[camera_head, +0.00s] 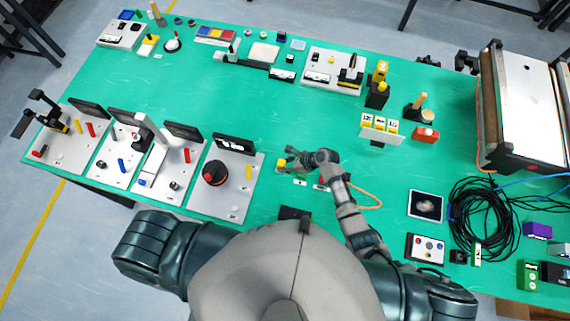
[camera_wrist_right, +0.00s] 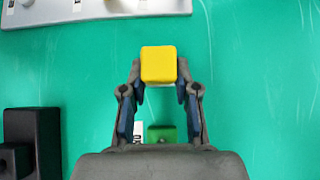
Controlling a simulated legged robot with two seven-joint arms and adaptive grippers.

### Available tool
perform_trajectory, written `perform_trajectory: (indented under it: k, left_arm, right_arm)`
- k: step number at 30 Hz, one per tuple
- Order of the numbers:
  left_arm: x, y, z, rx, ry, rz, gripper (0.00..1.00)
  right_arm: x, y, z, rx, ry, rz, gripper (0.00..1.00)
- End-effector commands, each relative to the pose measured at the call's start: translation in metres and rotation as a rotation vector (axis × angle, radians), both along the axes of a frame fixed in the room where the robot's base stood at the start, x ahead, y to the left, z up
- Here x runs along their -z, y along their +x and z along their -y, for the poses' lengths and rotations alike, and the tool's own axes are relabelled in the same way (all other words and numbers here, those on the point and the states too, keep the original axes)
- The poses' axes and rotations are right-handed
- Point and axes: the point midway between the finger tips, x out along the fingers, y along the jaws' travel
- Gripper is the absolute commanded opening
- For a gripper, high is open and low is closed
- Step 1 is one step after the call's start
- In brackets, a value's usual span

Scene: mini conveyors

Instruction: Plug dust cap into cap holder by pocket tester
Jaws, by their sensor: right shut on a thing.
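My right gripper (camera_head: 287,162) is shut on a small yellow block (camera_wrist_right: 158,64), which looks like the dust cap. The block sits between the two fingertips (camera_wrist_right: 159,82) in the right wrist view, and it also shows in the head view (camera_head: 281,162). A small green piece (camera_wrist_right: 161,133) with a white label beside it lies below the gripper, partly hidden by it. A black block (camera_wrist_right: 33,143) stands at the lower left of the wrist view. I cannot tell which thing is the pocket tester or the cap holder. My left gripper is not in view.
A grey panel with a red-and-black knob (camera_head: 215,173) lies left of my right gripper. More panels line the left side. A black cable coil (camera_head: 484,218) and a tablet-like square (camera_head: 425,206) lie at right. The green mat's middle (camera_head: 270,115) is clear.

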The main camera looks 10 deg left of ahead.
Motion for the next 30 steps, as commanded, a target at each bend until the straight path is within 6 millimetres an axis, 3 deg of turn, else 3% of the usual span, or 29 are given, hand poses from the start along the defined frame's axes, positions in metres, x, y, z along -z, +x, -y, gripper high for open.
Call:
perform_trajectory:
  k: [6,30]
  left_arm:
    - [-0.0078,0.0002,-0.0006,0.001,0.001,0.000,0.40]
    - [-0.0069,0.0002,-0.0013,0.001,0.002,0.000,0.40]
  right_arm:
    - [-0.0069,0.0001,-0.0002,0.001,0.001,-0.001,0.00]
    - [-0.0057,0.0000,-0.0029,0.001,-0.001,0.006,0.00]
